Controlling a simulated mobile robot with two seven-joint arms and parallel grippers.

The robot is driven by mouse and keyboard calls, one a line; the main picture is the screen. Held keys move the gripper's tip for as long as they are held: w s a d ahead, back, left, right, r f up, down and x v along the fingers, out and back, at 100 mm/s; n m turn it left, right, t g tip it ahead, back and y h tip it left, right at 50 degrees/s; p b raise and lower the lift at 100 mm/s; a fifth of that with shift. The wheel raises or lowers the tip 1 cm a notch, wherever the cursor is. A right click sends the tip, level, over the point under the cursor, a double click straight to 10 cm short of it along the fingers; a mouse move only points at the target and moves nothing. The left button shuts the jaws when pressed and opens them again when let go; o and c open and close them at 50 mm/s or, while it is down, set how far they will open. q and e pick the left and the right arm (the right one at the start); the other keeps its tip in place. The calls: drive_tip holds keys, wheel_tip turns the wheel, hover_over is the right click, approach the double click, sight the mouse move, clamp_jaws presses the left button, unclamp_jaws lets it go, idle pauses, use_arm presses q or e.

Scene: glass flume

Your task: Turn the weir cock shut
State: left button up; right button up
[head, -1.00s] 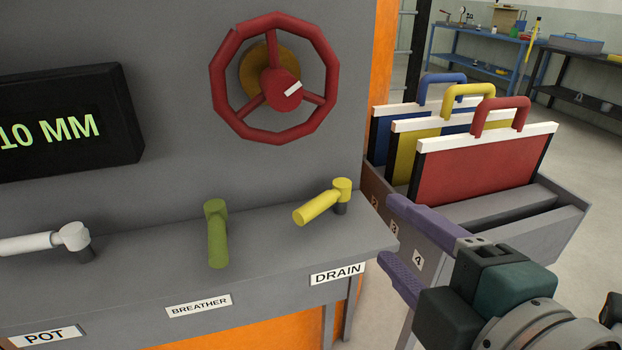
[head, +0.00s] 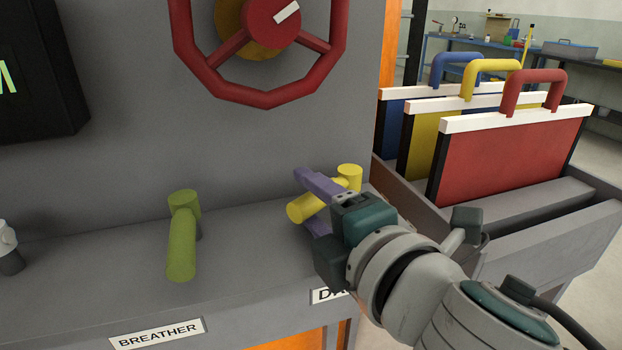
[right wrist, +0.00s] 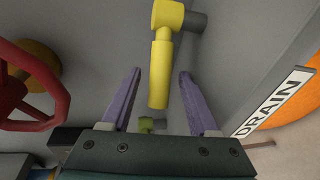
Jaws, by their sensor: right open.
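A yellow cock (head: 347,175) with a stubby lever stands on the grey ledge above a partly hidden label, DRAIN in the right wrist view. My right gripper (head: 303,196) is open at this lever. In the right wrist view the yellow lever (right wrist: 160,75) lies between the two purple fingers (right wrist: 161,72), with a gap on each side. A green cock (head: 183,235) stands to the left, above the BREATHER label (head: 157,333). A white cock (head: 8,248) is cut off at the left edge. No label reading weir is visible. My left gripper is out of view.
A red handwheel (head: 260,90) is on the grey panel above the cocks. A dark display (head: 40,75) is at the left. A grey rack (head: 545,245) with blue, yellow and red handled boards (head: 510,155) stands at the right.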

drive_tip(key=shift+w+a, duration=0.15)
drive_tip(key=shift+w, duration=0.1)
clamp_jaws()
idle(0.4)
idle(0.9)
